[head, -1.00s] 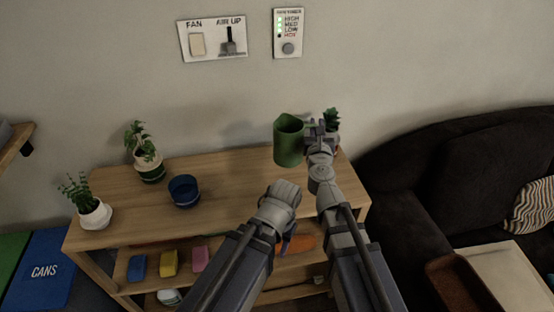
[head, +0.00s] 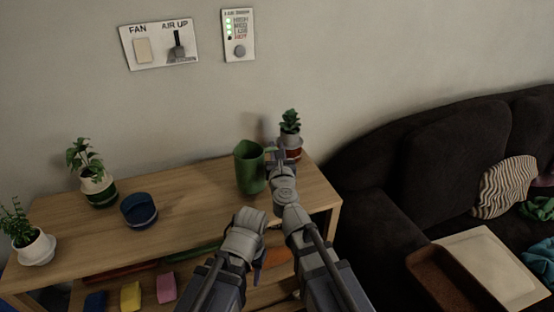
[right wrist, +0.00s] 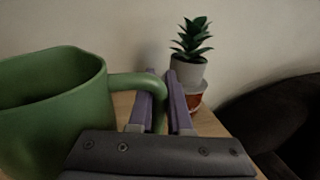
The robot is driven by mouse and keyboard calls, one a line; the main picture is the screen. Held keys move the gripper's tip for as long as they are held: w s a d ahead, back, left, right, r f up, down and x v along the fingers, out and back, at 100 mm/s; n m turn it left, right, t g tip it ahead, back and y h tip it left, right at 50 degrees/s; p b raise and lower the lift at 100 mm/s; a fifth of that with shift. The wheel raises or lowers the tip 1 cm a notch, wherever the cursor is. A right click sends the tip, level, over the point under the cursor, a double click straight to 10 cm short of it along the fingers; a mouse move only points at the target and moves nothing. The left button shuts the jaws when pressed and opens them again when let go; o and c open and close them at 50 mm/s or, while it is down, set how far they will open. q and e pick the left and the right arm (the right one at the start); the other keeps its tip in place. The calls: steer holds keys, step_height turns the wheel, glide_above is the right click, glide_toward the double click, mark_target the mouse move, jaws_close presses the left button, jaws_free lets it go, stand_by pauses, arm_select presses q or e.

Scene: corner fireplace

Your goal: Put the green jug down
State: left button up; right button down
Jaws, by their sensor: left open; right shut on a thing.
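The green jug (head: 249,170) is upright at the right part of the wooden shelf unit's top (head: 195,205). I cannot tell whether its base touches the wood or is slightly above it. My right gripper (head: 279,156) is at the jug's right side. In the right wrist view, the jug (right wrist: 60,110) fills the left, and the right gripper's fingers (right wrist: 166,100) are shut on its handle. My left gripper (head: 258,261) is open and empty, low in front of the shelf's front edge, and its fingers are mostly hidden.
A succulent pot (head: 291,145) stands just right of the jug; it also shows in the right wrist view (right wrist: 190,72). A blue bowl (head: 139,210) and two potted plants (head: 97,188) (head: 36,247) stand left. The top between bowl and jug is clear. A dark sofa (head: 400,180) is right.

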arm_select(q)
steer(key=shift+f+b, duration=0.6)
steer(key=shift+f, duration=0.5)
arm_select(e)
steer(key=shift+f, duration=1.05)
steer(key=shift+f, duration=0.2)
steer(key=c, duration=0.8)
jaws_free()
steer(key=shift+c, duration=0.2)
arm_select(q)
steer(key=shift+f, duration=0.1)
arm_select(e)
steer(key=shift+r, duration=0.15)
